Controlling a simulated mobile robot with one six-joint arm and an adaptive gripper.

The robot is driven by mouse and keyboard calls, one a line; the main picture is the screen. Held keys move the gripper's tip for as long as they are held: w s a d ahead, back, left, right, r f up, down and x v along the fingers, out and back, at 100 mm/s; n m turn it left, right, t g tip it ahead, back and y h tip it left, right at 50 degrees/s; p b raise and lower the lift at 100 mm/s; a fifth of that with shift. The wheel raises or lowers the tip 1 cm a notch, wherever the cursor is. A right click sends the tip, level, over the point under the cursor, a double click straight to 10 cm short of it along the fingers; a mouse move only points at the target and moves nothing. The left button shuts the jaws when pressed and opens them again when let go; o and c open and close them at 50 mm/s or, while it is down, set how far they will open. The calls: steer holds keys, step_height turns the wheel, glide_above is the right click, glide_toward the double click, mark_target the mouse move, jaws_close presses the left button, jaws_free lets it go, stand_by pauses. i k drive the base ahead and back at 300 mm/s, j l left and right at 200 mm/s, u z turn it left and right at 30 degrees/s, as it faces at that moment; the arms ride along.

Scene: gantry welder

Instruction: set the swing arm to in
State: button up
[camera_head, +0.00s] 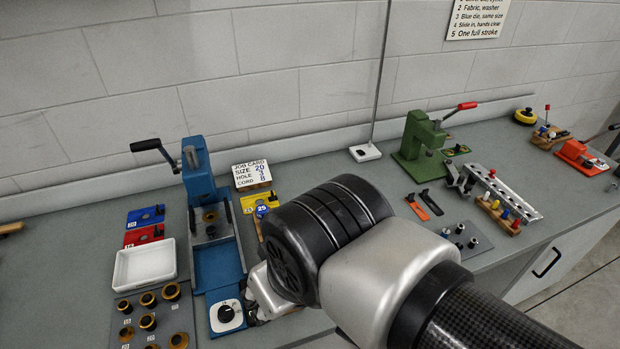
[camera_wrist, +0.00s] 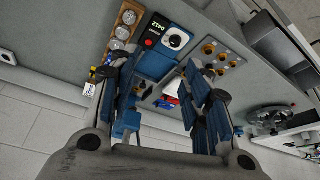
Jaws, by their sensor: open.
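I cannot identify for sure which part is the swing arm. A blue press (camera_head: 197,180) stands at the left of the bench, with a black-handled lever (camera_head: 150,147) pointing left from its top. A green press (camera_head: 413,145) stands farther right, with a red-handled lever (camera_head: 461,108). In the wrist view my gripper (camera_wrist: 166,100) is open, its two fingers apart with nothing seen held. Beyond them is a blue unit with a white dial (camera_wrist: 173,40). In the head view my arm hides most of the gripper and the bench under it.
A white tray (camera_head: 145,266), a plate of bushings (camera_head: 150,318) and a white dial plate (camera_head: 227,316) lie around the blue press. A job card (camera_head: 252,173) stands behind. Bench around the orange tool (camera_head: 418,209) is partly free.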

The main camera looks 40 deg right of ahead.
mark_target(453, 180)
steer(key=z, duration=2.25)
steer(key=i+l+u, duration=0.45)
steer(key=i+l, duration=0.55)
